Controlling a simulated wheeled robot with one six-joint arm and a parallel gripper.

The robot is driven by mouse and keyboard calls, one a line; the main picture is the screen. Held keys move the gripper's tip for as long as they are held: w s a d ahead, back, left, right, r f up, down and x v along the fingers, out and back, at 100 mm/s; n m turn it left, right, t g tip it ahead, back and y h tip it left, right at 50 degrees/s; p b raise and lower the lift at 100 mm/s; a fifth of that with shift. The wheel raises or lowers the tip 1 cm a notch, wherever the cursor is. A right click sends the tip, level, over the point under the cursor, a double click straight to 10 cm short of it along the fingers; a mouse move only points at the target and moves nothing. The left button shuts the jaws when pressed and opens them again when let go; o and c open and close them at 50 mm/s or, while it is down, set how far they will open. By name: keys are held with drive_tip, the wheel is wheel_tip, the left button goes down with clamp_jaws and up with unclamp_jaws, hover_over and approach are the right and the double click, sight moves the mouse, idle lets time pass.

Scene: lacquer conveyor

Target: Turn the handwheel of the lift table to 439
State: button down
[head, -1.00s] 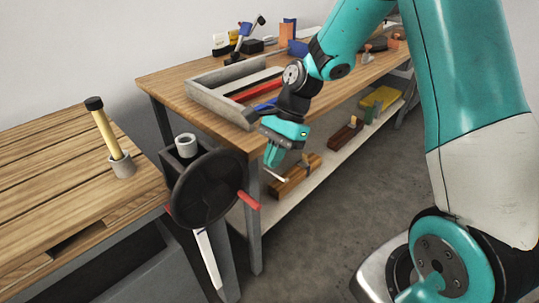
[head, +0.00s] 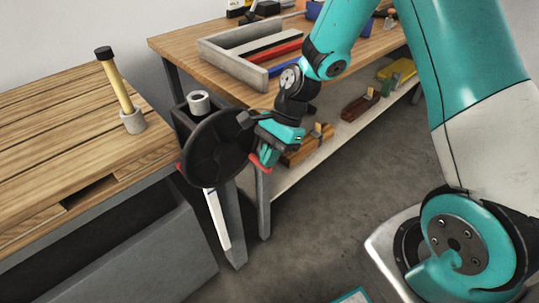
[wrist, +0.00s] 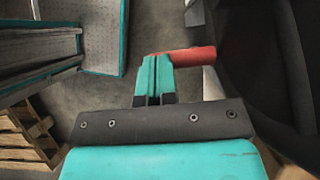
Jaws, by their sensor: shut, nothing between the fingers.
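The handwheel (head: 213,150) is a dark disc on the front of the wooden-topped lift table (head: 60,150). A red handle (head: 260,163) sticks out from its right side, and a bit of red shows at its left edge. My gripper (head: 264,158) is shut and empty, right beside the right-hand red handle. In the wrist view, my closed fingers (wrist: 153,75) end at the red handle (wrist: 190,58); I cannot tell if they touch it. The dark wheel (wrist: 270,60) fills the right side there. A white strip (head: 216,218) hangs below the wheel; no number is readable.
A yellow rod with a black cap (head: 115,80) stands in a grey socket on the lift table. A workbench (head: 175,45) behind carries a grey tray (head: 235,67) with tools. Wooden planes lie on its lower shelf. Floor to the right is open.

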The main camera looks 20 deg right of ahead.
drive_tip(key=f+y, duration=0.1)
drive_tip(key=f+y+p, duration=0.1)
drive_tip(key=f+g+y+p, duration=0.1)
drive_tip(key=y, duration=0.1)
drive_tip(key=shift+s+a, duration=0.25)
drive_tip(key=shift+a, duration=0.05)
drive_tip(key=shift+a+f+p, duration=0.1)
drive_tip(key=shift+a+p, duration=0.15)
drive_tip(key=shift+p, duration=0.15)
drive_tip(key=shift+p+x, duration=0.55)
drive_tip(key=shift+x, duration=0.5)
drive_tip(key=shift+f, duration=0.2)
drive_tip(key=shift+r, duration=0.1)
